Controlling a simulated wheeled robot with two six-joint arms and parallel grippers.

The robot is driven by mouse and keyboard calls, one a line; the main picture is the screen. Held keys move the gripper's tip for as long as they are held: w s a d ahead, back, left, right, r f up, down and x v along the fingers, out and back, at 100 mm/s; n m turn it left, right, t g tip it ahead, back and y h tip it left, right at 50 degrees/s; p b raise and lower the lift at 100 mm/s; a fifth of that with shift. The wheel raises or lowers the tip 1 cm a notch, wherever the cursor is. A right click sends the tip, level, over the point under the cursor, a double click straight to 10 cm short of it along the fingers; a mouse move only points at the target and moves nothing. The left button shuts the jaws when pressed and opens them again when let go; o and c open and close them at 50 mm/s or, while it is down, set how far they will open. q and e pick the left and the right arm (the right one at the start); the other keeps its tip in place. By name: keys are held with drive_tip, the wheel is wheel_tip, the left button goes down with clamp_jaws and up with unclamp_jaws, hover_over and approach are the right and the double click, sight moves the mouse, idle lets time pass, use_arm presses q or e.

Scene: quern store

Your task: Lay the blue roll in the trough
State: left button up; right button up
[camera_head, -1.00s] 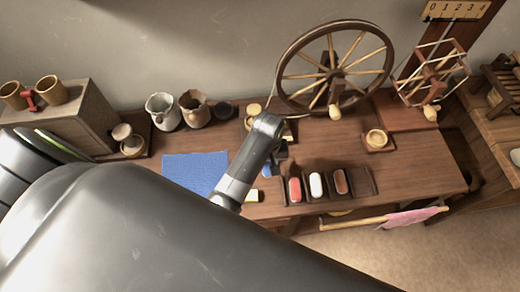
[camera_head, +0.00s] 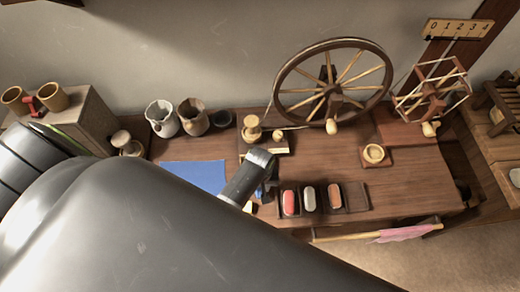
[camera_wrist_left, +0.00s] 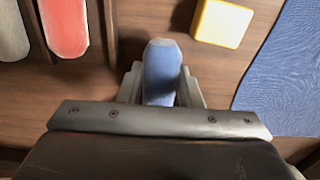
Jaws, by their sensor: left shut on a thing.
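The blue roll (camera_wrist_left: 162,72) stands out in the left wrist view, between the two fingers of my left gripper (camera_wrist_left: 161,88), which is shut on it. In the head view my left gripper (camera_head: 265,190) is just left of the trough, and the roll is mostly hidden there. The wooden trough (camera_head: 357,197) has divided compartments holding a red roll (camera_head: 290,203), a white roll (camera_head: 309,200) and a brown roll (camera_head: 334,197). Its rightmost compartment is empty. The red roll (camera_wrist_left: 66,22) also shows in the left wrist view. My right gripper is not in view.
A blue cloth (camera_head: 197,175) lies left of the gripper, and a yellow block (camera_wrist_left: 222,22) lies between cloth and roll. A spinning wheel (camera_head: 334,85) stands behind the trough. A small bowl on a square base (camera_head: 374,154) stands behind its right end.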

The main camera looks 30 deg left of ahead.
use_arm(q)
drive_tip(key=shift+f, duration=0.95)
drive_tip(key=shift+f, duration=0.2)
drive_tip(key=o, duration=1)
drive_tip(key=shift+r, duration=0.1)
